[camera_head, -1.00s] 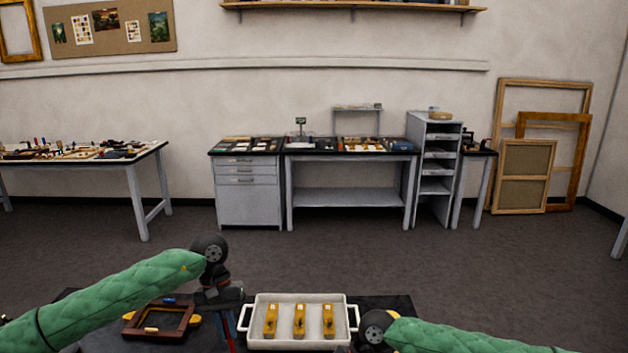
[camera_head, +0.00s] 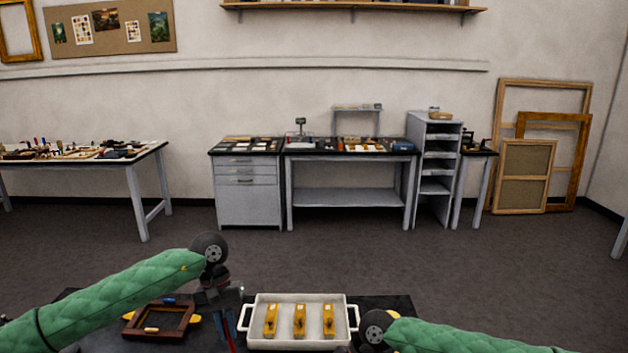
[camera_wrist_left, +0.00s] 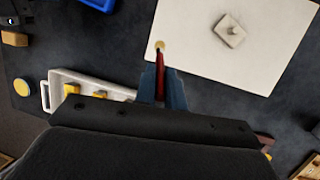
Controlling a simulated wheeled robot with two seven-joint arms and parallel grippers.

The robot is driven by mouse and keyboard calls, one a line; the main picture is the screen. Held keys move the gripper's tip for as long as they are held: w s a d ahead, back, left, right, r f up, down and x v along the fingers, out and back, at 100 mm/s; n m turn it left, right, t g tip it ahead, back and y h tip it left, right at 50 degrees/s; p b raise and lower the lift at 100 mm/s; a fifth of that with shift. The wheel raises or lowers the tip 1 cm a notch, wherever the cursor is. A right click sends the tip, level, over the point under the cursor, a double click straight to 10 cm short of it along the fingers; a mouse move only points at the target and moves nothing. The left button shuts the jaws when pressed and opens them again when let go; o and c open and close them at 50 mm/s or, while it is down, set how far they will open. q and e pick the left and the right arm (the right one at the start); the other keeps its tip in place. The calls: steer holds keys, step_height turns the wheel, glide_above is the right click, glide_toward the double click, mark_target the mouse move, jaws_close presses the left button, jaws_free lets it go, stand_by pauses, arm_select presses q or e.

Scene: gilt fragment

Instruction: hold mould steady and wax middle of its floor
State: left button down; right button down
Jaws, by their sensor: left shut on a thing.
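My left gripper (camera_wrist_left: 161,88) has blue fingers and is shut on a slim red-handled brush (camera_wrist_left: 160,62). The brush's pale yellowish tip points at the near edge of a white board in the left wrist view. A small beige square block (camera_wrist_left: 230,31), probably the mould, lies on that board to the right of the tip, clearly apart from it. In the head view my left gripper (camera_head: 232,330) hangs down left of a white tray. My right arm comes in from the right; its fingers are below the picture.
A white two-handled tray (camera_head: 253,341) holds three yellow pieces on the dark bench. A brown frame (camera_head: 135,325) lies at its left. The white board (camera_wrist_left: 185,30) has bare room around the block. A blue bin (camera_wrist_left: 100,4) and a yellow disc (camera_wrist_left: 22,87) are nearby.

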arm_select(q)
steer(key=shift+f, duration=0.25)
stand_by(0.8)
steer(key=shift+r, duration=0.1)
stand_by(4.4)
steer(key=shift+w+r, duration=0.1)
steer(key=shift+r, duration=0.15)
steer(key=s+d+r+m+t+y, duration=0.1)
steer(key=s+d+m, duration=0.3)
steer(key=d, duration=0.7)
steer(key=s+d+r+m+t+y, duration=0.1)
steer(key=s+d+r+m+t, duration=0.1)
steer(key=s+d+m, duration=0.3)
steer(key=s+d+r, duration=0.1)
steer(key=s+d, duration=0.2)
steer(key=d, duration=0.3)
steer(key=shift+d+r, duration=0.2)
steer(key=shift+r, duration=0.15)
steer(key=shift+f, duration=1.4)
